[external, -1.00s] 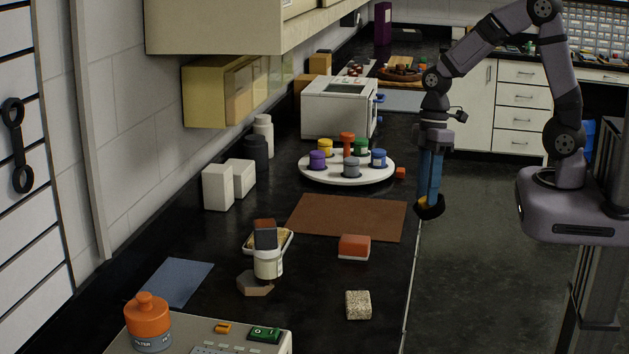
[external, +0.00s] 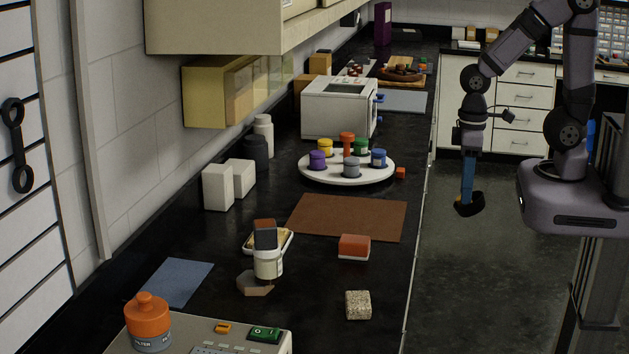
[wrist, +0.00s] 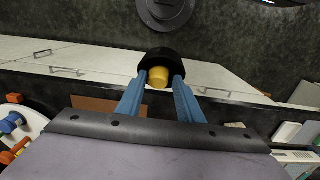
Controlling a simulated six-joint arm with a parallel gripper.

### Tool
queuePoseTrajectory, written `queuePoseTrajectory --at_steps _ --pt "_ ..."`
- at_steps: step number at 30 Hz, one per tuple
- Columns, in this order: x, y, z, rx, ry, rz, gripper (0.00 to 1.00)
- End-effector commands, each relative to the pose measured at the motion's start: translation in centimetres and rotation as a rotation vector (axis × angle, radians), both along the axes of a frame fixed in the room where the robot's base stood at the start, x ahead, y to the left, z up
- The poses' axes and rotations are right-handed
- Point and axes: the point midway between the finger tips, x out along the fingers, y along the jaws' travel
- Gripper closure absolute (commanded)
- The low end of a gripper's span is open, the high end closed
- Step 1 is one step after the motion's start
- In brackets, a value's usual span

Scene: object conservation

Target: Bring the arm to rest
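My gripper (external: 468,180) hangs pointing down beyond the right edge of the black counter (external: 330,285), over the floor. In the wrist view its two blue fingers (wrist: 160,92) close in on either side of a yellow cylinder (wrist: 158,75) with a rounded black piece (wrist: 165,56) around its far side. This black-and-yellow item sits at the fingertips, clear of any surface. It is small and dark in the external view, so its full shape cannot be told.
On the counter stand a white turntable (external: 335,178) with several coloured jars, a brown mat (external: 346,218), a red-brown block (external: 354,246), a speckled block (external: 358,305) and a white oven (external: 335,110). White drawers (external: 520,105) stand behind. Around my gripper is open floor.

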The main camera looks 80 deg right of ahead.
Motion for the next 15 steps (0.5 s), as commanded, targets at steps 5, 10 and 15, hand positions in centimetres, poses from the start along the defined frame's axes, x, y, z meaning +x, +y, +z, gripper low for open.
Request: queuePoseTrajectory --at_steps 5,10,15 --pt "0.1 0.0 4.2 0.000 -0.001 0.002 0.58" --pt "0.0 0.0 5.6 0.001 -0.001 0.003 0.57" --pt "0.0 0.0 5.3 0.001 0.000 0.003 0.57"
